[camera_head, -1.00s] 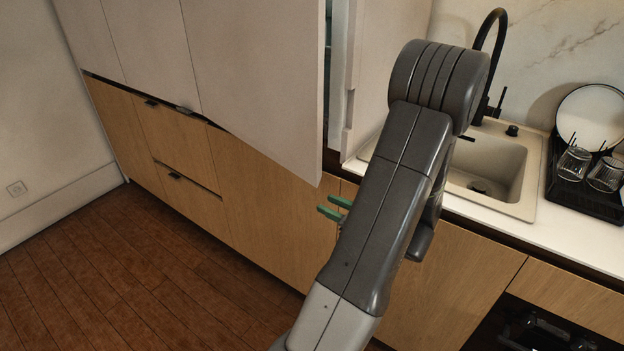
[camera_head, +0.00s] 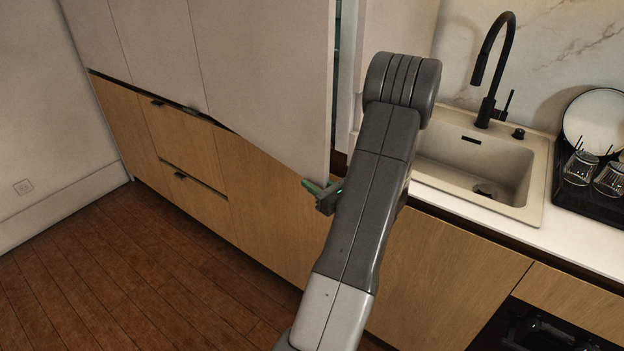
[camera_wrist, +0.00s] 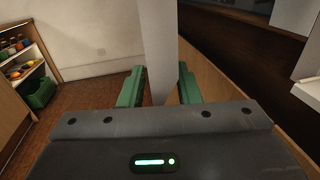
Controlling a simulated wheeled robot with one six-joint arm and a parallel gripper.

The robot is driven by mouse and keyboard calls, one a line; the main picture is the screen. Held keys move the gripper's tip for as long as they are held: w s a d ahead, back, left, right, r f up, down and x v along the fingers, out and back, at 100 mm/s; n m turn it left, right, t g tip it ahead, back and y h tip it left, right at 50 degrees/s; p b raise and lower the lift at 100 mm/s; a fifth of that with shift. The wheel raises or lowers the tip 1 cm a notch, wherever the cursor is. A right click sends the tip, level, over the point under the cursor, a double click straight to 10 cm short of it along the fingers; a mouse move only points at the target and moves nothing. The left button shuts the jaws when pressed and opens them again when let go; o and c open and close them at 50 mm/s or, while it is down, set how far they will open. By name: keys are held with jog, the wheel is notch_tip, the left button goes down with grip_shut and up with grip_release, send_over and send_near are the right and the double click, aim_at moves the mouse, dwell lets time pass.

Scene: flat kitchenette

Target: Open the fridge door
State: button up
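The fridge door (camera_head: 265,85) is the tall pale panel at upper middle in the head view. It stands ajar, with a dark gap along its right edge and the pale fridge side behind. My gripper (camera_head: 322,194) is at the door's lower right corner, partly hidden by my arm. In the wrist view, the green fingers of my gripper (camera_wrist: 161,86) are apart, one on each side of the pale edge of the door (camera_wrist: 158,40). Narrow gaps seem to show beside the edge; I cannot tell whether either finger touches it.
Wooden lower cabinets (camera_head: 262,200) run below the door. The sink (camera_head: 470,165) with a black tap (camera_head: 490,75) and a dish rack (camera_head: 590,195) are at right. Open wooden floor (camera_head: 150,290) lies at lower left. The wrist view shows a shelf (camera_wrist: 30,70) and a green bin (camera_wrist: 40,93).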

jog(key=shift+w+a, duration=0.5)
grip_shut()
jog(key=shift+s, duration=0.1)
